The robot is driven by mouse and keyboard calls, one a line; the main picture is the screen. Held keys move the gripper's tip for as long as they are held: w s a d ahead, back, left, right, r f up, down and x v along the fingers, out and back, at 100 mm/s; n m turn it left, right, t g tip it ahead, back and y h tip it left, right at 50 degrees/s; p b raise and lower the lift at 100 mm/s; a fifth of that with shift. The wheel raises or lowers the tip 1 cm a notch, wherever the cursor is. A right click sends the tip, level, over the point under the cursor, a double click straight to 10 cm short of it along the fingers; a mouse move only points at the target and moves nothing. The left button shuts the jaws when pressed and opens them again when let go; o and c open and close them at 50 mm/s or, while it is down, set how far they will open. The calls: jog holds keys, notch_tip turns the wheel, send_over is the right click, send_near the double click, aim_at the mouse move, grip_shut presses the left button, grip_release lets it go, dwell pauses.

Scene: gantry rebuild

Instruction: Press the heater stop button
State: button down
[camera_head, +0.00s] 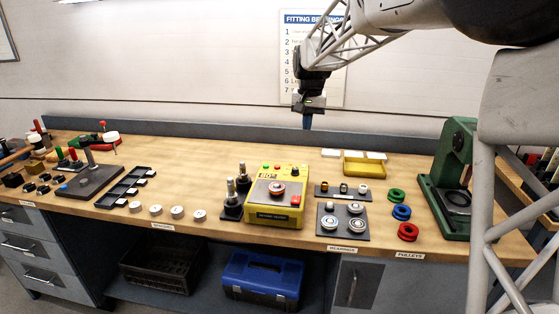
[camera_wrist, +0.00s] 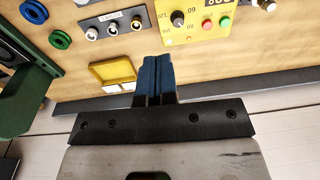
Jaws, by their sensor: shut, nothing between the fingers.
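The yellow heater box (camera_head: 287,221) stands on the bench near the middle, with a ring-shaped part on its grey top plate. Its panel also shows at the top of the wrist view (camera_wrist: 190,38). On that panel are a red button (camera_wrist: 208,25), a green button (camera_wrist: 226,22) to its right and a black knob (camera_wrist: 178,19) to its left. The button labels are too small to read. My gripper (camera_head: 307,125) is shut and empty, with blue fingers pointing down. It is above the bench's back edge, behind and above the heater, apart from it. Its fingers also show in the wrist view (camera_wrist: 157,62).
A yellow tray (camera_head: 364,169) lies right of the heater, below my gripper's right side. Bearings sit on a dark plate (camera_head: 328,231), with coloured pulleys (camera_head: 401,212) and a green press (camera_head: 432,187) farther right. Dark posts (camera_head: 232,213) stand at the heater's left.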

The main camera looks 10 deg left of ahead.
send_over(277, 166)
jog(key=f, duration=0.5)
jog(key=shift+s+d, duration=0.1)
jog(key=shift+d, duration=0.15)
jog(key=shift+f, duration=0.15)
notch_tip(277, 166, down, 14)
jog(key=shift+a+r, duration=0.15)
jog(key=shift+r, duration=0.05)
jog(key=shift+f, duration=0.15)
dwell(0.5)
